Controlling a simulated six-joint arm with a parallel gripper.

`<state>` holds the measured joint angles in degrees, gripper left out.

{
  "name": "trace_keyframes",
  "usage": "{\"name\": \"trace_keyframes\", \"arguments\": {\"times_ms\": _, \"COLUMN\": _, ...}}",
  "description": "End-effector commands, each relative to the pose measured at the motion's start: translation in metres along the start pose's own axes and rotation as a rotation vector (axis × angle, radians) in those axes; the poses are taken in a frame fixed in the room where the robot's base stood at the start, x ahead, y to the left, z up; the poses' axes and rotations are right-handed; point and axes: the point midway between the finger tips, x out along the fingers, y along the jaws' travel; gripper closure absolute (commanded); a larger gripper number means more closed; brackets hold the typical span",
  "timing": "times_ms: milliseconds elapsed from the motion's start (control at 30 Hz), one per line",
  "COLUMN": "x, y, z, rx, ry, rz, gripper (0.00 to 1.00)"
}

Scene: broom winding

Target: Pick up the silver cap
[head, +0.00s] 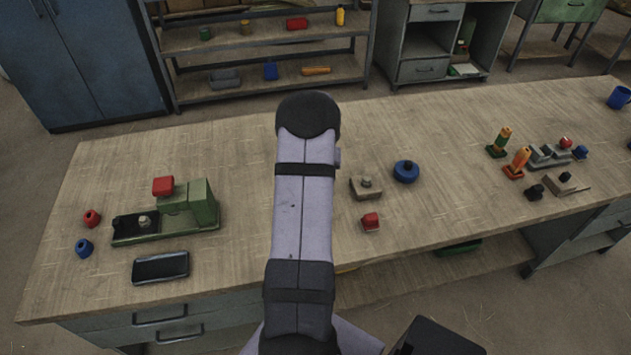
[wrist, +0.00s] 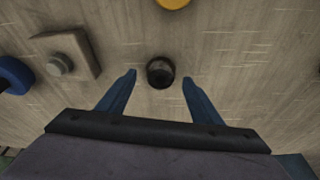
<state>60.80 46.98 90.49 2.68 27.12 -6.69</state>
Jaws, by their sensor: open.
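A small round, dark metallic, cap-like piece (wrist: 160,72) stands on the wooden table in the wrist view; it looks hollow on top. I take it for the silver cap, though it appears dark here. My gripper (wrist: 159,74) is open, its two blue fingers on either side of the piece in the picture, with clear gaps and nothing held. Whether the fingertips are level with it or above it I cannot tell. In the head view my own arm covers the gripper and this piece.
A tan block with a grey knob (wrist: 60,64) lies left of the fingers, with a blue round part (wrist: 14,75) beyond. A yellow round thing (wrist: 173,3) is at the top edge.

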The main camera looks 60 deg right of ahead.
Motion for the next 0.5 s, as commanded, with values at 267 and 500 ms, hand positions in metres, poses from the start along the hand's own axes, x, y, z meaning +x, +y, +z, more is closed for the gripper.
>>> {"name": "trace_keyframes", "arguments": {"times_ms": 267, "x": 0.0107, "y": -0.0004, "z": 0.0001, "rx": -0.001, "ry": 0.001, "rz": 0.0, "gripper": 0.41}}
{"name": "trace_keyframes", "arguments": {"times_ms": 500, "x": 0.0106, "y": -0.0004, "z": 0.0, "rx": -0.001, "ry": 0.001, "rz": 0.0, "gripper": 0.62}}
